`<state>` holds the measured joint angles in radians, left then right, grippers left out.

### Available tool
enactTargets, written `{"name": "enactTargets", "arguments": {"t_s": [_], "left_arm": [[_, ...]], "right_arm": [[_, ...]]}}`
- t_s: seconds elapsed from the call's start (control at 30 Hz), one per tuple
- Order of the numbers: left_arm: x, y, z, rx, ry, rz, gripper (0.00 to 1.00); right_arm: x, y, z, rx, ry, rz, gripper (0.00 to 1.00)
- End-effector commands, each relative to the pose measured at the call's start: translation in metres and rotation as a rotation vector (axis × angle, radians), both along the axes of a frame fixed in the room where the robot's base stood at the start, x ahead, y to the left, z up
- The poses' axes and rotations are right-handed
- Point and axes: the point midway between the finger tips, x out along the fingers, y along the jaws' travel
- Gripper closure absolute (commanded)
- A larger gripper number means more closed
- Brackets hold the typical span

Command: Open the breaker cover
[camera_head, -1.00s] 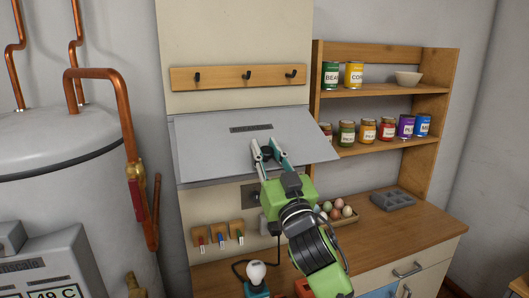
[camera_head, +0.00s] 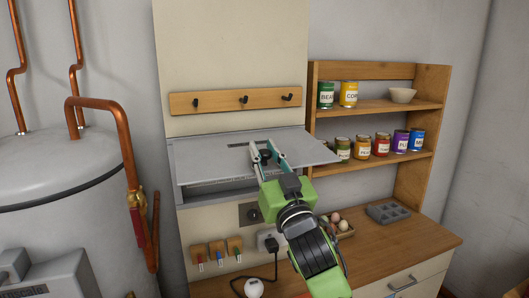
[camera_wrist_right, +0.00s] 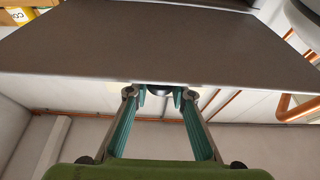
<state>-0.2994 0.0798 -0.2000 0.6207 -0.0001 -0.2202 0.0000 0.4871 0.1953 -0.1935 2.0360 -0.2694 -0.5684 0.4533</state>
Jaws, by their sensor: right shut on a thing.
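The grey breaker cover (camera_head: 215,160) is swung up, hinged along its top edge, and stands out from the wall. Below its lower edge, a dark gap into the grey breaker box (camera_head: 215,192) shows. My right gripper (camera_head: 266,154) is at the middle of the cover's front edge, shut on its dark round knob (camera_head: 265,154). In the right wrist view the gripper (camera_wrist_right: 160,92) reaches to the edge of the cover (camera_wrist_right: 150,45), and the dark knob sits between its fingertips. My left gripper is not in view.
A wooden shelf (camera_head: 385,107) with several cans and jars stands right of the cover. A hook rail (camera_head: 217,102) is above it. The counter (camera_head: 395,250) below holds a grey tray (camera_head: 388,213). A copper-piped tank (camera_head: 60,165) stands left.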

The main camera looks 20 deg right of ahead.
Motion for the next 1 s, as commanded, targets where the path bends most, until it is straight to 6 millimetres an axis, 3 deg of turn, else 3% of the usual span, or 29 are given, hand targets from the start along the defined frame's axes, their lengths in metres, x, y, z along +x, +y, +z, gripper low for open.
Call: {"name": "enactTargets", "arguments": {"t_s": [0.07,0.1,0.13,0.57,0.67,1.0], "left_arm": [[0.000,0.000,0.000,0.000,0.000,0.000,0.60],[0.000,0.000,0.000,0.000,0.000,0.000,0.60],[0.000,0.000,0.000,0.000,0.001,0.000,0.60],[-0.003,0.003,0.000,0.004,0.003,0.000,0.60],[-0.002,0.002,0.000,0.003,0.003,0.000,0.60],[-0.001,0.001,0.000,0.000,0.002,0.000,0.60]], "right_arm": [[-0.001,-0.001,0.003,0.000,-0.007,-0.001,1.00],[-0.001,-0.001,0.003,0.000,-0.007,-0.001,0.70],[-0.001,-0.001,0.003,-0.001,-0.006,0.000,0.63],[-0.004,0.000,-0.002,0.000,0.000,0.000,0.62],[-0.015,0.000,-0.008,0.001,0.001,0.000,0.62],[-0.078,-0.003,-0.034,0.001,0.001,0.000,0.62]]}}
